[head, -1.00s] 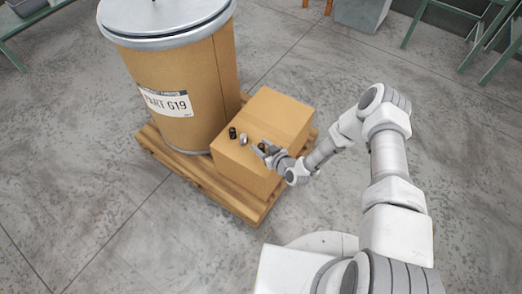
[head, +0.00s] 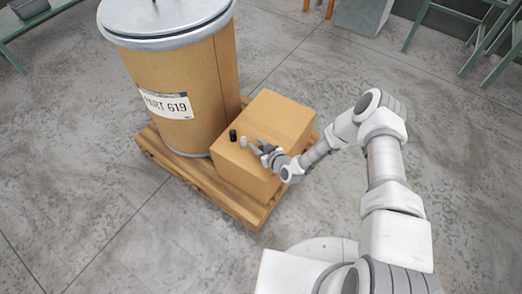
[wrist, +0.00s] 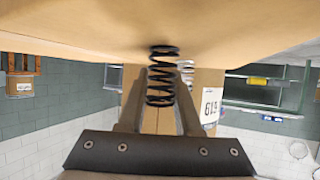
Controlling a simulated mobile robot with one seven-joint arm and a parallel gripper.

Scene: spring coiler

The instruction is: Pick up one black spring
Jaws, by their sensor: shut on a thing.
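A black coil spring (wrist: 161,88) stands out between the fingertips of my gripper (wrist: 162,82) in the wrist view. My gripper is shut on it, one finger on each side. In the head view my gripper (head: 264,148) is over the top of the cardboard box (head: 285,115), and its fingers mostly hide the held spring. I cannot tell whether that spring still touches the box. Another black spring (head: 233,135) stands on the box top near its left corner. A silver spring (head: 244,142) is between that one and my gripper; it also shows behind the held spring in the wrist view (wrist: 187,68).
A tall brown drum (head: 190,75) with a grey lid stands left of the box. Both rest on a wooden pallet (head: 230,205). Green-framed benches are at the far edges. The grey floor around the pallet is clear.

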